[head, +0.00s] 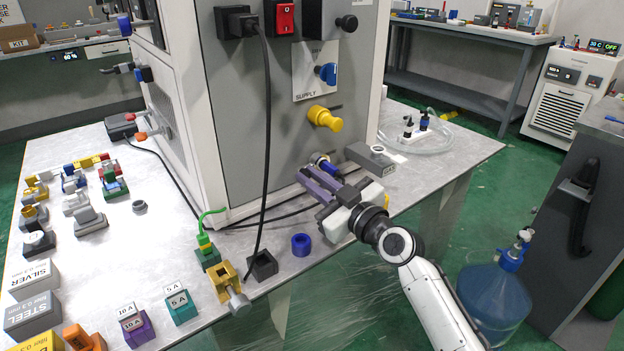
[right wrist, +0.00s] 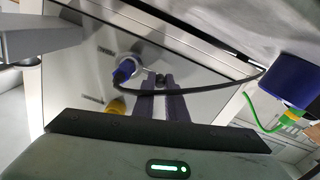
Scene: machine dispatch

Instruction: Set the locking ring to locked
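A grey machine panel (head: 270,150) stands on the table. Low on it sits a round fitting with a pale ring and a blue handle (head: 328,165); it also shows in the right wrist view (right wrist: 125,70). I cannot tell for sure that this is the locking ring, and no lock marking is readable. My right gripper (head: 303,182) is just in front of the panel's lower part, beside the blue-handled fitting. Its two purple-grey fingers (right wrist: 160,92) are apart with a narrow gap. A small dark round part shows near their tips; contact is unclear. My left gripper is out of view.
A yellow knob (head: 325,118) and a blue supply valve (head: 327,73) sit above on the panel. A black cable (head: 265,150) hangs down the panel. A blue ring (head: 301,245) and a dark block (head: 262,265) are near the table's front edge. A grey block (head: 370,158) stands to the right.

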